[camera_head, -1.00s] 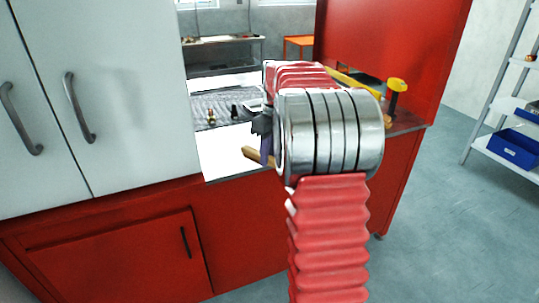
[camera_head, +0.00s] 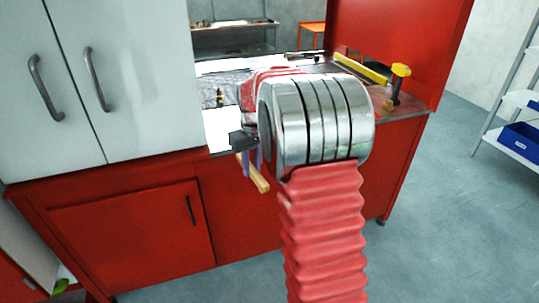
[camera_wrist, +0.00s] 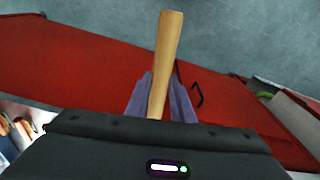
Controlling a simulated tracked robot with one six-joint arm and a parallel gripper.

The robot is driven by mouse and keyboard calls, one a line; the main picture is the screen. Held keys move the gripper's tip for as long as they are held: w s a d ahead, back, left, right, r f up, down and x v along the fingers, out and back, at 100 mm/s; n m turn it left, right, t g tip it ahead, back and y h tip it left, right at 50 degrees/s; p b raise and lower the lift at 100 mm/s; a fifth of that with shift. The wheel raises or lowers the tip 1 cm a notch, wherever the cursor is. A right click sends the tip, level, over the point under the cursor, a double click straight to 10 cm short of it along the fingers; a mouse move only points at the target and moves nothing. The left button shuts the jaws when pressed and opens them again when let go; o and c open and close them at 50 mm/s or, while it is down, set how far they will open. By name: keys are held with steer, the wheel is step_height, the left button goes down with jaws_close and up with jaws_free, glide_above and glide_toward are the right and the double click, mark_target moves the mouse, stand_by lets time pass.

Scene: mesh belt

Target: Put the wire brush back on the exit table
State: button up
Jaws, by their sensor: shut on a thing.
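The wire brush shows as a light wooden handle (camera_head: 258,178) in the head view, tilted down to the right in front of the red cabinet front. My gripper (camera_head: 252,160), dark with purple-grey fingers, is shut on it, just off the front edge of the worktop. In the wrist view the handle (camera_wrist: 165,60) stands up between the fingers (camera_wrist: 162,100); bristles are not visible. My arm hides part of the worktop (camera_head: 218,130). I cannot tell which surface is the exit table.
A grey mesh belt (camera_head: 216,88) lies on the worktop, with a small brass piece (camera_head: 220,97) on it. A yellow-headed tool (camera_head: 399,82) and a yellow bar (camera_head: 362,68) are at the right. A tall white cabinet (camera_head: 140,90) stands left. Open floor (camera_head: 440,210) lies right.

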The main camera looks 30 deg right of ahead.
steer(key=a+f, duration=0.3)
steer(key=a, duration=0.7)
steer(key=s+a+f+n, duration=0.1)
steer(key=a+f, duration=0.3)
steer(key=a, duration=0.6)
steer(key=shift+a+f, duration=0.15)
steer(key=shift+a, duration=0.25)
